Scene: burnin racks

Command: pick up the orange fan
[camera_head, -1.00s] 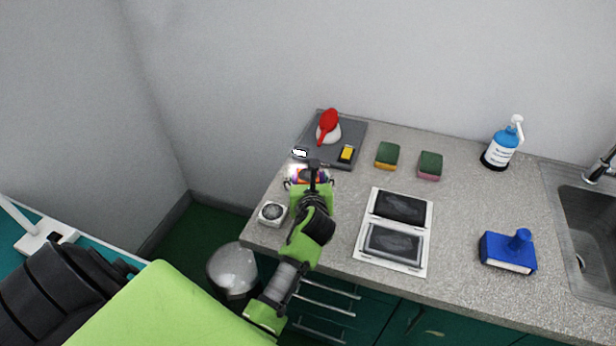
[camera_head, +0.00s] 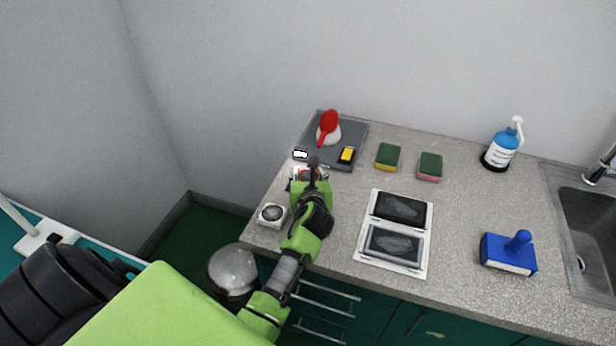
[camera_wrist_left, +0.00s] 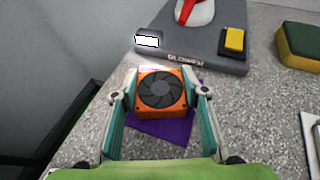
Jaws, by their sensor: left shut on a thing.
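The orange fan (camera_wrist_left: 161,91), a square orange housing with a dark round rotor, sits between the fingers of my left gripper (camera_wrist_left: 160,98) in the left wrist view. Both fingers press on its sides, so the gripper is shut on it. A purple patch (camera_wrist_left: 170,127) shows on the counter under the fan. In the head view my left gripper (camera_head: 311,172) is over the counter's left part, and the arm mostly hides the fan. I cannot tell whether the fan is clear of the counter. My right gripper is not in view.
A grey scale-like device (camera_head: 350,130) with a red-handled item (camera_head: 328,127) stands behind the gripper. A white-framed fan (camera_head: 271,214) lies to the left.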

